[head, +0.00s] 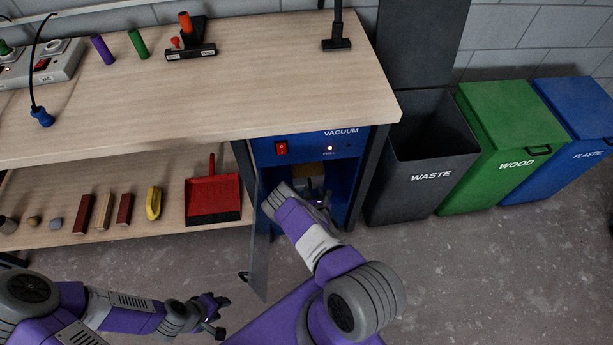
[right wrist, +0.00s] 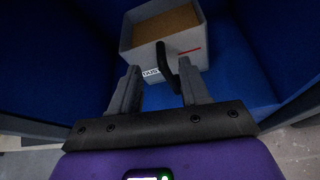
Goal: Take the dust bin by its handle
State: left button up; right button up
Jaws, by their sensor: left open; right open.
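The dust bin (right wrist: 190,42) is a pale box with brown dust inside and a label on its front. It sits inside the blue vacuum cabinet (head: 265,150), where only a little of it (head: 309,169) shows past my arm in the head view. Its black handle (right wrist: 164,57) sticks out toward my right gripper (right wrist: 157,88). The open fingers stand on either side of the handle's near part, which looks closer to the right finger; I cannot tell if they touch. In the head view my right gripper (head: 318,192) is partly hidden by its wrist. My left gripper (head: 218,318) is open and empty, low at the left.
The cabinet door (head: 260,245) hangs open left of my right arm. The workbench top (head: 250,90) is above the cabinet. A red dustpan (head: 213,196) lies on the lower shelf. Waste (head: 420,190), wood (head: 500,165) and plastic bins stand at the right, with clear floor before them.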

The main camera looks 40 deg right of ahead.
aim_at(310, 184)
jog(key=b+x, duration=0.2)
jog(key=x, duration=0.3)
jog(key=shift+f, duration=0.15)
grip_shut()
dwell(1.1)
